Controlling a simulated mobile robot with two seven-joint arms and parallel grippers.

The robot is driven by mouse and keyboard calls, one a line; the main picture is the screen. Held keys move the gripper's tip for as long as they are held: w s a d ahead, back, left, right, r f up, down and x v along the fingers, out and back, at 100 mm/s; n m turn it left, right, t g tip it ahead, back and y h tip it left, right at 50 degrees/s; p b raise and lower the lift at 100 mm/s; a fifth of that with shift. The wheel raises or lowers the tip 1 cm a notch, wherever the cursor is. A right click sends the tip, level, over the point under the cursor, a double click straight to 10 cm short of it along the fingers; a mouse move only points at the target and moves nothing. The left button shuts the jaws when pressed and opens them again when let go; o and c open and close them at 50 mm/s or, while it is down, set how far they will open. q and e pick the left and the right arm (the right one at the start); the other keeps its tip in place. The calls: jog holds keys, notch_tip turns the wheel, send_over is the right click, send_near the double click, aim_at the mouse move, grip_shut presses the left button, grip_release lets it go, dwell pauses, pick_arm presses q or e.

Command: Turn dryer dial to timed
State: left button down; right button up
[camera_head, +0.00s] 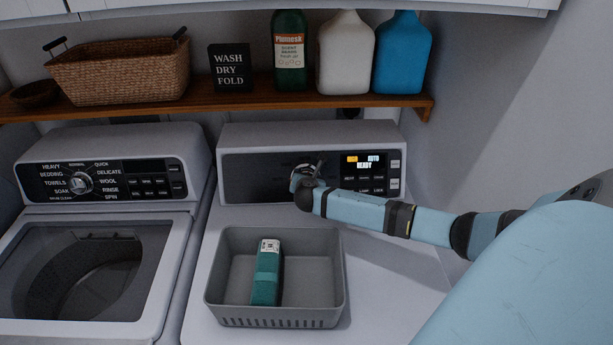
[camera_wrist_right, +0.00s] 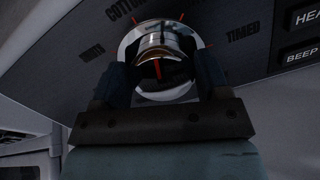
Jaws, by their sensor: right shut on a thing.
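The dryer (camera_head: 235,185) stands on the right, with a black control panel. Its dial (camera_wrist_right: 162,50) is a shiny silver knob with red marks, seen close in the right wrist view. The label TIMED (camera_wrist_right: 243,32) is to the right of the dial, and COTTON (camera_wrist_right: 122,13) is at its upper left. My right gripper (camera_wrist_right: 162,68) is shut on the dial, one finger on each side. In the head view my right gripper (camera_head: 304,178) covers most of the dial. I cannot tell exactly which label the dial points to. My left gripper is not in view.
The washer (camera_head: 188,240) stands at left. A wooden shelf (camera_head: 225,103) above carries a wicker basket (camera_head: 120,75), a sign and several bottles.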

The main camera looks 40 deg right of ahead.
jog(key=m, duration=0.3)
jog(key=shift+s, duration=0.1)
jog(key=m, duration=0.3)
jog(key=shift+d+f+g, duration=0.1)
jog(key=shift+g, duration=0.2)
jog(key=m, duration=0.5)
jog(key=shift+s+f+g, duration=0.15)
jog(key=shift+g, duration=0.15)
jog(key=shift+m, duration=0.9)
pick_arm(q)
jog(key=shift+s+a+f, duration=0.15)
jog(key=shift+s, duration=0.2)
pick_arm(e)
jog(key=shift+m, duration=0.3)
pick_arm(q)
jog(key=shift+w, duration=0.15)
pick_arm(e)
jog(key=shift+d, duration=0.1)
